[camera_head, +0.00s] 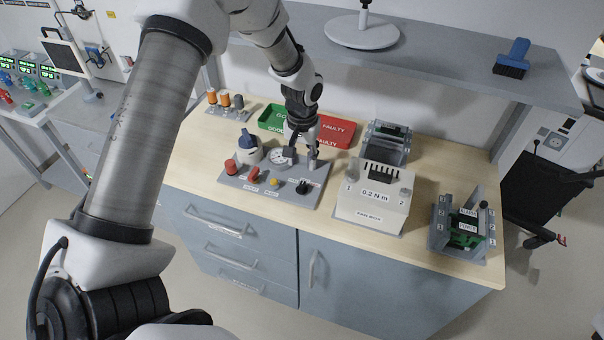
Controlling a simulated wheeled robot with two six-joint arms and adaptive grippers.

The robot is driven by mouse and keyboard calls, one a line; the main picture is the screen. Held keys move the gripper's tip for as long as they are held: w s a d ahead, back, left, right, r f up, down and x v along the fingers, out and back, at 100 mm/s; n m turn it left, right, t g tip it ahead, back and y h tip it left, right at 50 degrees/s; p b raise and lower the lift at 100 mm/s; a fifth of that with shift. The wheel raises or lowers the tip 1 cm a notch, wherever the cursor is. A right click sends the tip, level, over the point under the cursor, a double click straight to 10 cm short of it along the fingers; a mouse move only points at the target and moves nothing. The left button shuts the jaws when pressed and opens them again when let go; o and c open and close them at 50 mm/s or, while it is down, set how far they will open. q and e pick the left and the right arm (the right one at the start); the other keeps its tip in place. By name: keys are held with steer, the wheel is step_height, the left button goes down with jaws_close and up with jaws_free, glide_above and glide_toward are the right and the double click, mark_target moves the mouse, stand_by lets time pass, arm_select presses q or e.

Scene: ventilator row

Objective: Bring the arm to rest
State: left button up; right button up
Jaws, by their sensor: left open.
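My left arm comes in from the left and bends down over the bench. My left gripper (301,158) is open, its fingertips just above the back right part of the grey test panel (240,181). Beside the fingers is a round dial gauge (277,157). I see nothing held between the fingers. It cannot be told whether a finger touches the panel. The gripper hides part of the green tray (270,117) and the front of the red "FAULTY" tray (335,129). My right gripper is not in view.
A white "0.2 N·m" box (372,212) stands right of the panel. A rack with green boards (463,228) is at the bench's right end. A grey shelf (450,72) overhangs the back, bearing a blue brush (512,58). Bare wooden bench top (432,176) lies between box and rack.

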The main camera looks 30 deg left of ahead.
arm_select(q)
steer(key=shift+r, duration=1.3)
